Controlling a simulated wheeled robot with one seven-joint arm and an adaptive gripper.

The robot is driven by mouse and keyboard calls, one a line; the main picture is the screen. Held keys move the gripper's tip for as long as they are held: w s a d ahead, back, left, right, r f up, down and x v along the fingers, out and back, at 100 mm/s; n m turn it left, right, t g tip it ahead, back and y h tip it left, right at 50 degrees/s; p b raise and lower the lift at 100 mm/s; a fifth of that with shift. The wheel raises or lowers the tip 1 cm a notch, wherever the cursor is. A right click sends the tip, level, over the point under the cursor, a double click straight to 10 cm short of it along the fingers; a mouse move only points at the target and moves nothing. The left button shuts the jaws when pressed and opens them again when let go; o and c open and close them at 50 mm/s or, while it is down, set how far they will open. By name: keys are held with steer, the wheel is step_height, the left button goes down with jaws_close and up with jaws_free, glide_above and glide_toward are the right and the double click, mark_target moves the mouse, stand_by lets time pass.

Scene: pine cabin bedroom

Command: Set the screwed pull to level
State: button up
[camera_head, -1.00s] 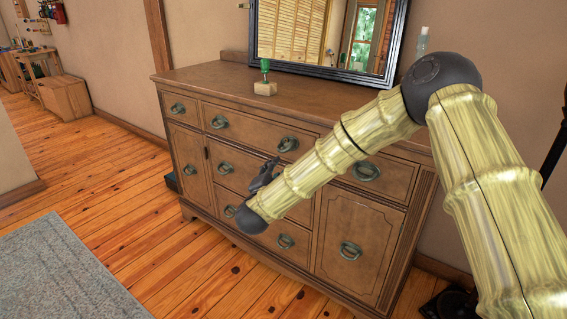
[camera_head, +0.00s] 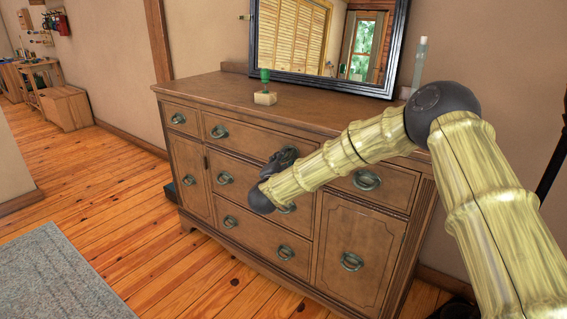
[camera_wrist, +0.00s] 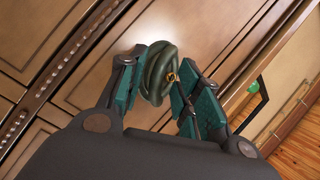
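A dark green metal pull (camera_wrist: 158,75) with a small brass-coloured ring beside it is on the dresser front in the wrist view. My gripper (camera_wrist: 158,88) has its two teal-padded fingers apart, one on each side of the pull. Whether the pads touch it is not clear. In the head view my gripper (camera_head: 283,158) is at the right part of the wide top middle drawer of the brown dresser (camera_head: 330,225). It hides that drawer's right pull there, so I cannot tell that pull's tilt in this view.
Other ring pulls show on the dresser, such as the top middle drawer's left pull (camera_head: 219,132) and the top right pull (camera_head: 366,180). A green-topped block (camera_head: 265,97) and a mirror (camera_head: 322,45) stand on the dresser. Wood floor and a grey rug (camera_head: 60,275) lie to the left.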

steer(key=shift+w, duration=0.1)
jaws_close()
steer(key=shift+w+a+f+m+t+h+b, duration=0.15)
steer(key=shift+m+t+h+b, duration=0.15)
steer(key=shift+m+b, duration=0.6)
steer(key=shift+w+a+f+m+t+h+b, duration=0.1)
steer(key=shift+m+t+h+b, duration=0.2)
steer(key=shift+m+b, duration=0.65)
steer(key=shift+w+a+f+m+t+h+b, duration=0.1)
steer(key=shift+a+m+t+h+b, duration=0.15)
steer(key=shift+m+b, duration=0.65)
steer(key=shift+d, duration=0.1)
jaws_free()
steer(key=shift+s+r, duration=0.1)
